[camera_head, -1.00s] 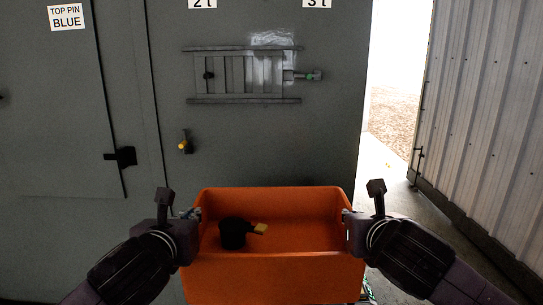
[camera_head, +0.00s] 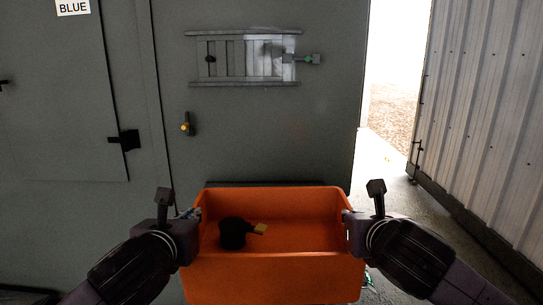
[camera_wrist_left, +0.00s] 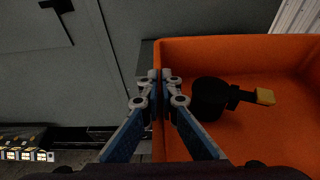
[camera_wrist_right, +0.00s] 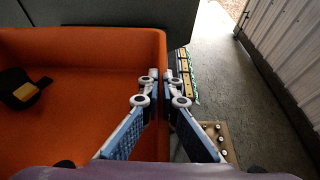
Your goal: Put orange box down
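The orange box (camera_head: 275,268) is an open bin held level between my two arms in the head view. My left gripper (camera_head: 193,214) is shut on its left wall, and the left wrist view shows the fingers (camera_wrist_left: 161,82) pinching the rim. My right gripper (camera_head: 347,214) is shut on the right wall, and the right wrist view shows its fingers (camera_wrist_right: 161,80) pinching that rim. A black round object with a yellow-tipped handle (camera_head: 233,232) lies inside the box. The box's underside and what is below it are hidden.
A grey enclosure wall with a latch (camera_head: 187,124) and a barred vent (camera_head: 250,58) stands close ahead. A corrugated metal wall (camera_head: 480,130) is at the right, with a bright opening beside it. A board with round pegs (camera_wrist_right: 222,140) lies below on the right.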

